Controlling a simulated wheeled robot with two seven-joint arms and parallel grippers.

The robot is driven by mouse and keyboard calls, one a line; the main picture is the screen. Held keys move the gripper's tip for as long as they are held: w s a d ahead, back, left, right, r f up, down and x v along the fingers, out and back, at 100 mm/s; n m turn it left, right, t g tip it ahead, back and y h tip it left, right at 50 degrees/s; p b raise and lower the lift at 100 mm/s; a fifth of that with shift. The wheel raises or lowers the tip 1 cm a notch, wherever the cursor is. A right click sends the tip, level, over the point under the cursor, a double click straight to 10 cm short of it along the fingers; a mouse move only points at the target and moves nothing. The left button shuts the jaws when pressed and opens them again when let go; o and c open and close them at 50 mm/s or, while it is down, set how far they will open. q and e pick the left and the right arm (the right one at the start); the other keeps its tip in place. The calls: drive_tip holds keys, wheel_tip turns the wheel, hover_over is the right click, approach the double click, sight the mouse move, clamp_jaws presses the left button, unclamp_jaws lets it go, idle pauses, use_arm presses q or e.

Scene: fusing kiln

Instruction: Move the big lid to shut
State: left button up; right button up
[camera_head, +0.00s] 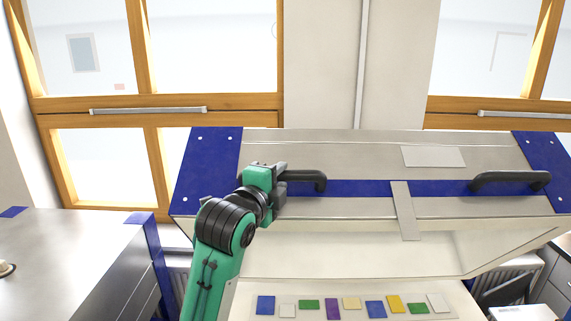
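The big lid (345,153) of the kiln is raised and tilted open, grey with blue corners and a blue front band. It has two black handles, a left one (318,181) and a right one (510,180). My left gripper (281,183) is at the left end of the left handle and covers that end. Whether its fingers are shut around the handle cannot be made out. My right gripper is not in view. Below the lid, the kiln bed (252,291) shows, with several small coloured glass pieces in a row.
A metal-topped cabinet (65,245) with blue corners stands at the left. Wood-framed windows (190,102) and a white wall are behind the lid. A dark object (515,287) and a cabinet are at the lower right.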

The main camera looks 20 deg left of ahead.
use_arm(q)
drive_tip(key=shift+w+d+p, duration=0.2)
drive_tip(key=shift+w+p, duration=0.35)
drive_tip(key=shift+w, duration=1.3)
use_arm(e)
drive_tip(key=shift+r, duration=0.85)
